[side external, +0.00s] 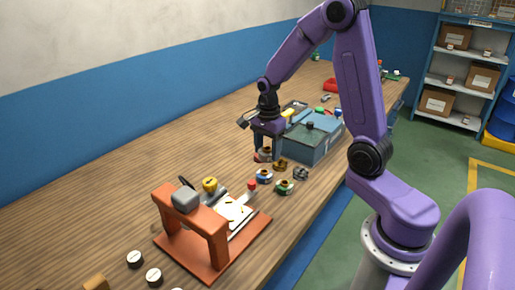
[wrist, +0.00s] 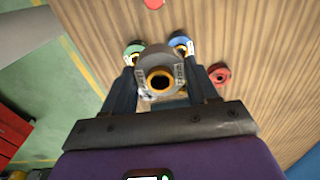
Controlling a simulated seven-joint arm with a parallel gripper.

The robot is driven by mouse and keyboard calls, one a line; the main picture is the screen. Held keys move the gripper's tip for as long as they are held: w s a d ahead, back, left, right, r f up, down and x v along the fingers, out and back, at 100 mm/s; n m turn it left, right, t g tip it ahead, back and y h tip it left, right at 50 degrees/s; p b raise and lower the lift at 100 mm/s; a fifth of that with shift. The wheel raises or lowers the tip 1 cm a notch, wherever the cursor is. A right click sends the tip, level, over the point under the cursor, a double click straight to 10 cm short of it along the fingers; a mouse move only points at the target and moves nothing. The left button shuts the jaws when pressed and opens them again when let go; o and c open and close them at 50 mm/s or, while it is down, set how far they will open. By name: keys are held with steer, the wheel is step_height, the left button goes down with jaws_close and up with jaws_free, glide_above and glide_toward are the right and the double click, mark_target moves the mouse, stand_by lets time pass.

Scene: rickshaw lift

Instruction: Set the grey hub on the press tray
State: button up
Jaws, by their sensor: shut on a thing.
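The grey hub (wrist: 151,62), with a brass-coloured bore and white labels, sits between the fingers of my gripper (wrist: 160,84) in the wrist view. My gripper is shut on it. In the side view my gripper (side external: 264,143) points down beside the blue-grey box, with the grey hub (side external: 265,154) low between the fingers and partly hidden. I cannot tell whether the hub touches the table. The press tray appears as a white plate (side external: 233,212) under the orange press (side external: 181,222), nearer the camera and apart from my gripper.
A blue hub (side external: 264,177), a green hub (side external: 284,187), a brown hub (side external: 280,165) and a dark hub (side external: 301,174) stand near my gripper. A red hub (wrist: 219,74) is right of it in the wrist view. The blue-grey box (side external: 312,147) stands close by.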

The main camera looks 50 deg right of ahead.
mark_target(229, 211)
steer(key=shift+s+a+r, duration=0.15)
steer(key=shift+s+r, duration=0.2)
steer(key=shift+s, duration=0.3)
steer(key=shift+a, duration=0.35)
steer(key=w+a+f+n, duration=0.25)
steer(key=a+n, duration=0.35)
steer(key=a, duration=1)
steer(key=shift+s+a+f, duration=0.1)
steer(key=shift+s+f, duration=0.05)
steer(key=shift+f, duration=3.15)
steer(key=shift+f, duration=0.4)
steer(key=o, duration=1.6)
